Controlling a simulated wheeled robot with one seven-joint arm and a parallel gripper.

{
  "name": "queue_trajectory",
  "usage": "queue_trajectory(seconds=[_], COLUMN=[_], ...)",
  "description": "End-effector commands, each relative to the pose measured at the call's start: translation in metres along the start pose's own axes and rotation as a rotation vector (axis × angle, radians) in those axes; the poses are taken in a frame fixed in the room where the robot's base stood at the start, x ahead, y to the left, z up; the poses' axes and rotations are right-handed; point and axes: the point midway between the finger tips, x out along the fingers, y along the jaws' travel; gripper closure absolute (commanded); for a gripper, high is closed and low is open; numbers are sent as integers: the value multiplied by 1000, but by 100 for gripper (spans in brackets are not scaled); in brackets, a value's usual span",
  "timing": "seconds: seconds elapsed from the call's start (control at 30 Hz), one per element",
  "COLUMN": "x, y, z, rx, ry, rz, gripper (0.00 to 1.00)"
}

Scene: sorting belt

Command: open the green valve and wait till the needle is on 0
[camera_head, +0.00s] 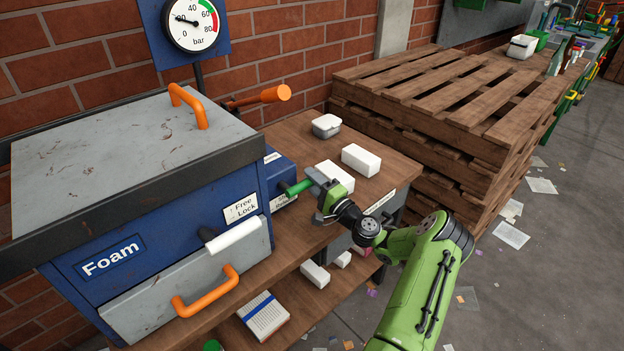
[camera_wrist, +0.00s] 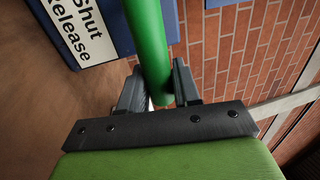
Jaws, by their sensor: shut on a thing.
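The green valve handle (camera_head: 298,188) sticks out to the right from the side of the blue machine's small box. My gripper (camera_head: 322,194) is at its outer end. In the wrist view the green handle (camera_wrist: 152,42) runs down between the two fingers of my gripper (camera_wrist: 158,90), which are shut on it. A label with the words "Shut" and "Release" (camera_wrist: 80,28) is beside the handle. The pressure gauge (camera_head: 193,24) is on the wall at top left. Its black needle points left, a little below the 20 mark and above 0.
The blue Foam machine (camera_head: 170,232) has orange handles and a white lever (camera_head: 234,236). An orange valve handle (camera_head: 258,98) sticks out behind it. White blocks (camera_head: 361,160) and a lidded tub (camera_head: 326,125) lie on the wooden bench (camera_head: 290,238). Stacked pallets (camera_head: 455,105) stand behind.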

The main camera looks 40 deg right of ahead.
Motion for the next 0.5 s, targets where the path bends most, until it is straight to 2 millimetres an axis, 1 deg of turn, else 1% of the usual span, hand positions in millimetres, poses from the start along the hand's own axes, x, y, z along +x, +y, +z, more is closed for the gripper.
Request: queue_trajectory(seconds=[0.03,0.37,0.4,0.47,0.5], x=[-1,-1,-1,-1,-1], y=[2,3,3,3,3], z=[0,0,0,0,0], rx=[8,12,12,12,11], ry=[2,2,2,2,2], rz=[4,5,6,5,5], gripper=[100,100,66,57,51])
